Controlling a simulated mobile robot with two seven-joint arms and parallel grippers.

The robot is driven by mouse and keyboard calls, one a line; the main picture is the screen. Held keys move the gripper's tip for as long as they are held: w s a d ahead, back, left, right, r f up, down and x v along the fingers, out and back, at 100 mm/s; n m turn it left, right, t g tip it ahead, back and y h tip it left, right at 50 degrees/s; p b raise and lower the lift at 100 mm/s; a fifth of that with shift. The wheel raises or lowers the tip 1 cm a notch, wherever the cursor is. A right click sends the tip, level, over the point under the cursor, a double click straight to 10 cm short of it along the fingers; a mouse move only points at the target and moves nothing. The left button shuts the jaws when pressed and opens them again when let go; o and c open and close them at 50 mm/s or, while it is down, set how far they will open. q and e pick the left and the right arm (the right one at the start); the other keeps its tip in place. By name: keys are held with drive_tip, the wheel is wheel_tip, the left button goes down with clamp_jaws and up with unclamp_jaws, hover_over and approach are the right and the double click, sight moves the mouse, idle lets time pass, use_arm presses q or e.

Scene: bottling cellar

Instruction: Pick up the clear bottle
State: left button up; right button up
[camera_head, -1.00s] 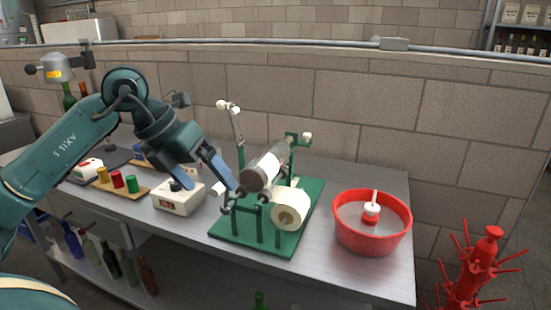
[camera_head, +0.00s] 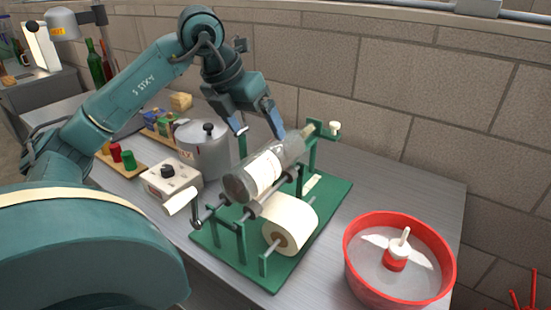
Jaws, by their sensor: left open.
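The clear bottle (camera_head: 238,186) lies on its side on the rollers of a green labelling machine (camera_head: 335,195), its neck pointing to the far right. A white label is on its body. My left gripper (camera_head: 258,126) is open, above and behind the bottle's upper part. Its right finger appears close to the bottle's shoulder; I cannot tell whether it touches. Nothing shows between the fingers. My right gripper is not in view.
A white label roll (camera_head: 300,218) sits at the machine's front, with a crank handle (camera_head: 181,201) at left. A metal pot (camera_head: 205,158) and a white control box (camera_head: 168,181) stand to the left. A red basin (camera_head: 352,262) stands at the right. A brick wall (camera_head: 420,100) rises behind.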

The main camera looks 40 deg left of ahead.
sight(268, 146)
use_arm(q)
drive_tip(key=x, duration=0.4)
drive_tip(key=shift+f, duration=0.2)
drive_tip(key=x, duration=0.5)
drive_tip(key=shift+s+d+f+p, duration=0.1)
drive_tip(key=shift+d+f+p, duration=0.05)
drive_tip(key=shift+d+p, duration=0.15)
drive_tip(key=c, duration=1.9)
drive_tip(key=shift+r, duration=0.7)
clamp_jaws()
wheel_tip(268, 146, up, 9)
drive_tip(key=shift+f+p, duration=0.1)
drive_tip(key=shift+p, duration=0.5)
